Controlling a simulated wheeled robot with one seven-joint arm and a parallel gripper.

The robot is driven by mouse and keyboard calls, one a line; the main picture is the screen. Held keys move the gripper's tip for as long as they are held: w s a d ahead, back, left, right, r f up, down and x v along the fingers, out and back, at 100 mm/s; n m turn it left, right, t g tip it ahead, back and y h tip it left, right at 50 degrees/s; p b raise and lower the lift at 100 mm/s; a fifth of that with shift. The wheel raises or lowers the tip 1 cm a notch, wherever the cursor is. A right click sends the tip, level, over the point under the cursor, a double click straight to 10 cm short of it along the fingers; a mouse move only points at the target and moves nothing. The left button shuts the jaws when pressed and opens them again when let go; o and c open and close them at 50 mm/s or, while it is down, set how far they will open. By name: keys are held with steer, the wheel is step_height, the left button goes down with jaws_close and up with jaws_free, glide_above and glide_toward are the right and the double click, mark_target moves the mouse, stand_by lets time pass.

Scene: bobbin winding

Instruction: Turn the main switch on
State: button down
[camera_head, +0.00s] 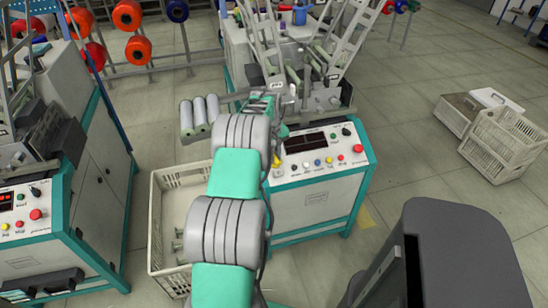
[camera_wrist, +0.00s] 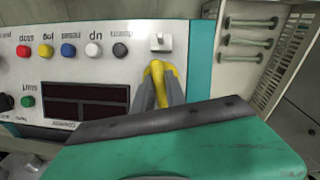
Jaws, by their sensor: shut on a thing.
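The control panel (camera_head: 320,152) is on the front of the middle machine; it shows upside down in the wrist view (camera_wrist: 75,78). The panel display (camera_wrist: 85,102) is dark. In the head view, my arm hides part of the machine.
The button row, with a white button (camera_wrist: 93,50), runs beside my gripper. A cream crate (camera_head: 165,225) stands left of the machine on the floor. Another machine (camera_head: 70,190) is at the left. More crates (camera_head: 503,145) lie at the right, with clear floor between.

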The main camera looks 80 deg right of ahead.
steer(key=m, duration=0.2)
steer(key=shift+s+d+r+m+t, duration=0.1)
steer(key=shift+s+d+m+t, duration=0.05)
steer(key=shift+m+t, duration=0.2)
steer(key=shift+s+r+m+t+y+p, duration=0.15)
steer(key=shift+m+t+y+p, duration=0.4)
steer(key=shift+m, duration=0.6)
steer(key=shift+m+t+p, duration=0.6)
steer(key=shift+m+p, duration=1)
steer(key=shift+p, duration=0.05)
steer(key=c, duration=1.4)
jaws_free()
steer(key=shift+f, duration=0.2)
steer(key=shift+o, duration=0.2)
steer(key=v, duration=0.7)
steer(key=shift+r, duration=0.4)
steer(key=shift+s, duration=0.1)
